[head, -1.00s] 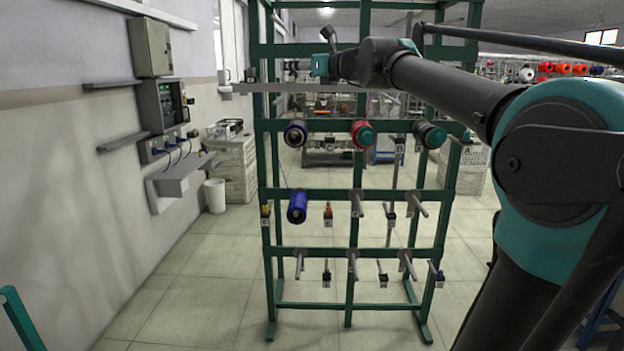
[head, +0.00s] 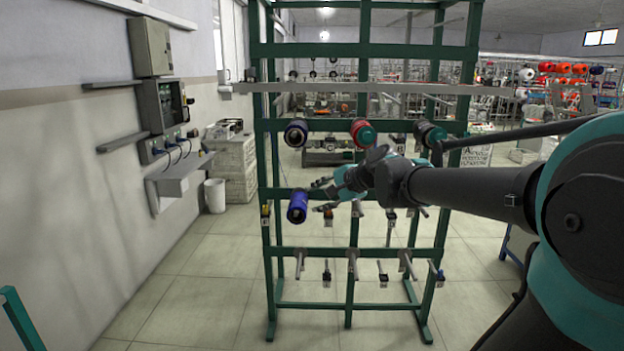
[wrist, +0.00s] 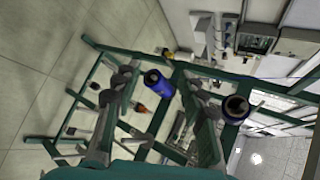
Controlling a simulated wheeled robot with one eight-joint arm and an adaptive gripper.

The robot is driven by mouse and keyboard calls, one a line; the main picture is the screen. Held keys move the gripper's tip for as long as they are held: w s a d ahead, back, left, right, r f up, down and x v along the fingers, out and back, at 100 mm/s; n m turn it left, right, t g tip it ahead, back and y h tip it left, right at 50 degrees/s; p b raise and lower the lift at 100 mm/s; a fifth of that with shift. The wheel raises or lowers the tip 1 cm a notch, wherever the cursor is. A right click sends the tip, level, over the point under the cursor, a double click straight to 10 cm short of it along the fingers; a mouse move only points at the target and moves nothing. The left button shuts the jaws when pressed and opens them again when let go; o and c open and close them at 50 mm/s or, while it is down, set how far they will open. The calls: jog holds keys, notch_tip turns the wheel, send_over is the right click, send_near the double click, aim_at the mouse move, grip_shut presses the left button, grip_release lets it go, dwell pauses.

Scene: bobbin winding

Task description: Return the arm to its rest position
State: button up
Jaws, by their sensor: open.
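My arm reaches in from the right in the head view, with my gripper (head: 324,187) in front of the rack's middle row. The gripper is open and empty, its two fingers apart in the wrist view (wrist: 165,115). The green rack (head: 262,160) stands ahead. A blue bobbin (head: 297,207) sits on its middle row, just left of the gripper in the head view. It also shows between the fingers in the wrist view (wrist: 158,84), at some distance beyond them. I cannot tell the exact gap.
The upper row holds a dark blue bobbin (head: 296,133), a red bobbin (head: 361,131) and a dark bobbin with a teal end (head: 428,134). Bare pegs stick out lower on the rack. A control box (head: 162,105) and shelves line the left wall. Floor before the rack is clear.

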jog(key=s+d+f+n+g+h, duration=0.1)
jog(key=s+d+f+n+h, duration=0.1)
jog(key=s+d+f, duration=0.3)
jog(key=s+d+f+n+g+h, duration=0.1)
jog(key=s+d+f+n+h, duration=0.2)
jog(key=s+d+f+n, duration=0.2)
jog(key=s+d+f+n+g+h, duration=0.1)
jog(key=s+d+f+n+h, duration=0.1)
jog(key=s+d+f, duration=0.4)
jog(key=s+f+n, duration=0.1)
jog(key=s+f, duration=0.3)
jog(key=f, duration=0.6)
jog(key=shift+s+d+f+n+h, duration=0.2)
jog(key=shift+f+n+h, duration=0.1)
jog(key=shift+f+n, duration=0.1)
